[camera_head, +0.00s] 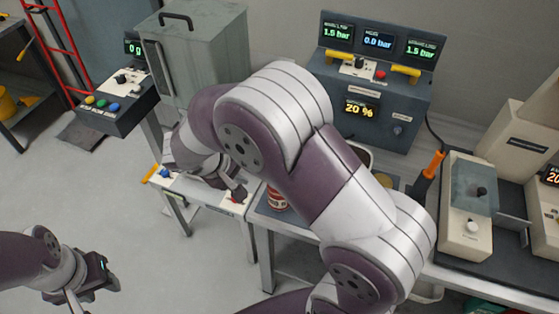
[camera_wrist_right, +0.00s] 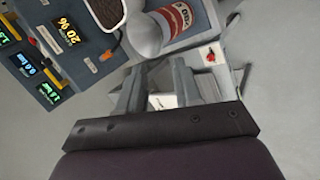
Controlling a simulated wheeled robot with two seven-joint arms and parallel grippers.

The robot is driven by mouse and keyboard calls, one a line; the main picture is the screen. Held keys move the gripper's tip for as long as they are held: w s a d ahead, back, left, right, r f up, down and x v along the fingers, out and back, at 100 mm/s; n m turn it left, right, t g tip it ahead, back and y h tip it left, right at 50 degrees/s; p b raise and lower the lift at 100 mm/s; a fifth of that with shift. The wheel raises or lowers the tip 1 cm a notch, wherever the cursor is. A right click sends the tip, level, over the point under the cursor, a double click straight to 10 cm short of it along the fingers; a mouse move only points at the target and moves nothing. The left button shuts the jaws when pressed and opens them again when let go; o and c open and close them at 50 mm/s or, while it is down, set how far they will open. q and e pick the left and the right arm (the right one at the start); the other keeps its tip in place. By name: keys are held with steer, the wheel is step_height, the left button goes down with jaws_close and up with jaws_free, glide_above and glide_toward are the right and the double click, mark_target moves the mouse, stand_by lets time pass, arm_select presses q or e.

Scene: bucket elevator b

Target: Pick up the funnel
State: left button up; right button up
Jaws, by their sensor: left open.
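I cannot make out the funnel for certain. In the right wrist view a smooth pale grey rounded piece (camera_wrist_right: 148,34) lies just beyond my fingertips, between a pot and a can; its full shape is not clear. My right gripper (camera_wrist_right: 157,75) has its two fingers apart, with a pale panel showing between them. In the head view my right gripper (camera_head: 232,185) is small and partly hidden, over the low white bench. My right arm covers much of the main bench. My left gripper (camera_head: 92,288) is open at the lower left, over bare floor.
A red and white can (camera_head: 277,198) stands on the bench edge. A pot with dark contents (camera_wrist_right: 105,8) is beside the grey console (camera_head: 375,105). An orange-handled tool (camera_head: 432,165) stands further right.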

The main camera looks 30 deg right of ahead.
steer(key=p+x, duration=0.3)
steer(key=x, duration=0.8)
steer(key=shift+s, duration=0.15)
jaws_close()
